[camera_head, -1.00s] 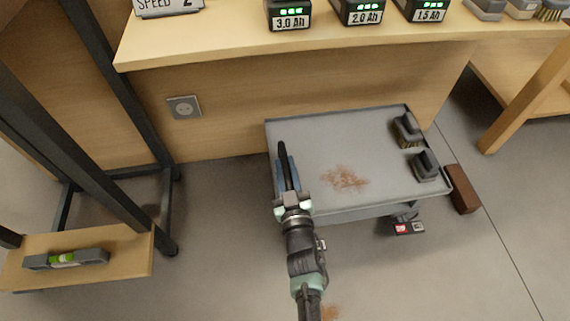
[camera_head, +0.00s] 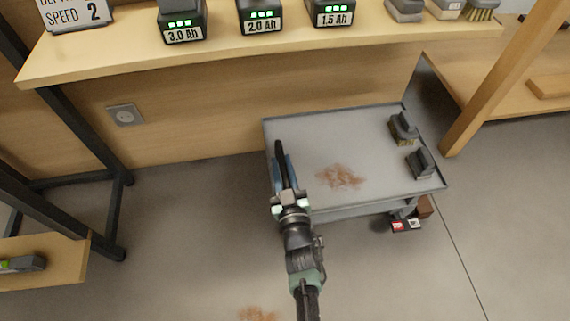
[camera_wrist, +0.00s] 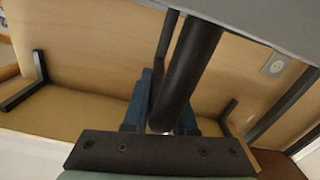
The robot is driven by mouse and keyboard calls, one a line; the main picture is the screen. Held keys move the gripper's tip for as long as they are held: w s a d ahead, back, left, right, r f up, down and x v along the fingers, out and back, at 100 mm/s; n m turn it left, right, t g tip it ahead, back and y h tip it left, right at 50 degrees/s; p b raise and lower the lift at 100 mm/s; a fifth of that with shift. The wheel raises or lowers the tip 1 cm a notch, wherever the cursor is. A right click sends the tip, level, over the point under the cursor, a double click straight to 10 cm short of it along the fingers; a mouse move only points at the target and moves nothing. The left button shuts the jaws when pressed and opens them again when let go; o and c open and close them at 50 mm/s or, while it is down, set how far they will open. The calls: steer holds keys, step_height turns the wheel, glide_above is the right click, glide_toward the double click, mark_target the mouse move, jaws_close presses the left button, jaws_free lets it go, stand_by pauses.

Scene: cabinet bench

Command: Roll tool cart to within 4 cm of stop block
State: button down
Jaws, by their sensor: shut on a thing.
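The grey tool cart (camera_head: 355,200) stands in front of the bench at the centre of the head view. My gripper (camera_head: 286,180) is at its left end, with blue fingers shut on the cart's dark handle bar (camera_head: 281,152). In the wrist view, the fingers (camera_wrist: 163,105) sit on either side of the black handle (camera_wrist: 190,62). The brown stop block (camera_head: 426,206) is at the cart's front right corner, mostly hidden by the cart. I cannot tell whether they touch.
A red and white piece (camera_head: 406,225) shows below the cart. The bench (camera_head: 230,66) with several batteries is behind. A wooden leg (camera_head: 487,80) stands right. Open floor lies in front.

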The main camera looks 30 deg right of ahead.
steer(key=shift+s+d+h, duration=0.15)
steer(key=shift+d+h, duration=0.15)
steer(key=shift+d, duration=0.1)
steer(key=c, duration=0.8)
jaws_free()
steer(key=shift+o, duration=0.2)
steer(key=shift+s+a, duration=0.15)
steer(key=p+v, duration=0.5)
steer(key=v, duration=0.7)
steer(key=shift+s, duration=0.3)
